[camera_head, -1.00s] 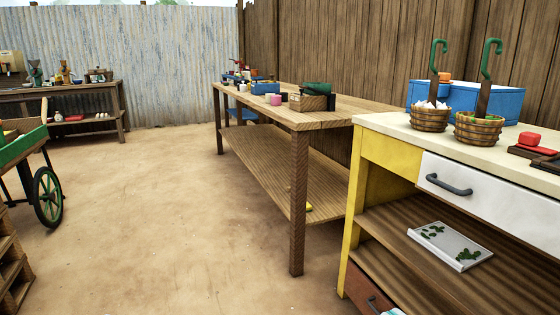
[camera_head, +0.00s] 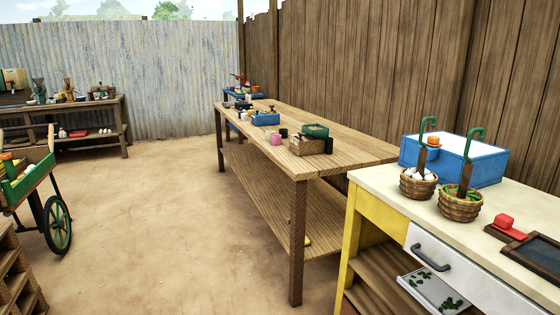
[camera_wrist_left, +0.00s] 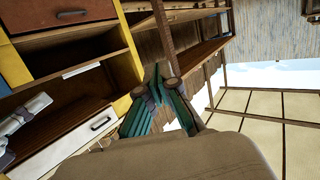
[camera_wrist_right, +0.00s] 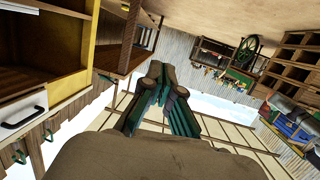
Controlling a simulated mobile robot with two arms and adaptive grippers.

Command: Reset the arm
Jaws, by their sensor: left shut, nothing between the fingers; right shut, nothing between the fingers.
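My left gripper (camera_wrist_left: 160,92) shows in the left wrist view with its dark green fingers together. It is shut and holds nothing. My right gripper (camera_wrist_right: 158,88) shows in the right wrist view, also shut and empty. Neither gripper nor arm shows in the head view. In both wrist views the scene appears upside down, and the grippers are in free air, apart from the furniture.
A yellow and white counter (camera_head: 371,170) with two baskets, a blue box (camera_head: 490,170) and a red block stands at the right. A long wooden table (camera_head: 350,150) stands beyond it. A green cart (camera_head: 30,178) is at the left. The dirt floor (camera_head: 170,220) between is clear.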

